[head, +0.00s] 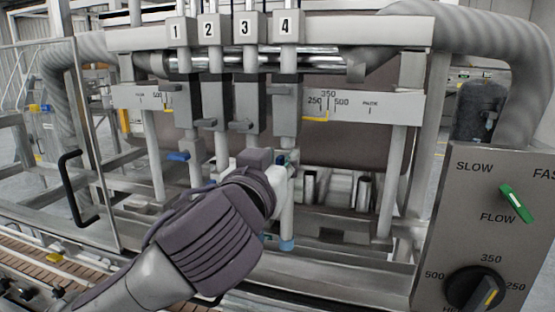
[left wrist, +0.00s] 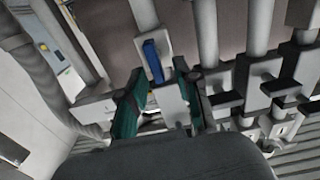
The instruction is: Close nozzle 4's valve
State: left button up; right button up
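The nozzle 4 column (head: 287,120) hangs below the "4" label in the head view. My left gripper (head: 281,160) is at its lower part, and hides much of the valve there. In the left wrist view my left gripper (left wrist: 158,78) has its two green-padded fingers apart. A blue valve lever (left wrist: 153,60) shows between and just beyond the fingertips, on what looks like nozzle 4's tube. Gaps show beside the lever; I cannot tell whether either finger touches it. My right gripper is in neither view.
Nozzle 1's blue lever (head: 178,156) sticks out sideways. Grey blocks with small knobs are on the nozzle 2 (head: 207,123) and nozzle 3 (head: 243,125) columns, close beside my arm. A control panel (head: 480,235) with a green switch stands at right. A black handle (head: 72,190) is at left.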

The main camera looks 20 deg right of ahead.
pick_arm(q)
grip_shut()
jog(key=shift+m, duration=0.3)
jog(key=m, duration=0.3)
jog(key=shift+s+d+f+m, duration=0.15)
jog(key=shift+d+m, duration=0.1)
jog(key=shift+m, duration=0.15)
jog(key=shift+s+d+f+m, duration=0.15)
jog(key=shift+f+m, duration=0.1)
jog(key=shift+m, duration=2)
jog(key=shift+s+d+f+m, duration=0.1)
jog(key=shift+d+f+m, duration=0.15)
jog(key=shift+m, duration=2.05)
jog(key=shift+s+d+f+m, duration=0.1)
jog(key=shift+f+m, duration=0.15)
jog(key=shift+m, duration=2)
jog(key=shift+o, duration=1)
grip_release()
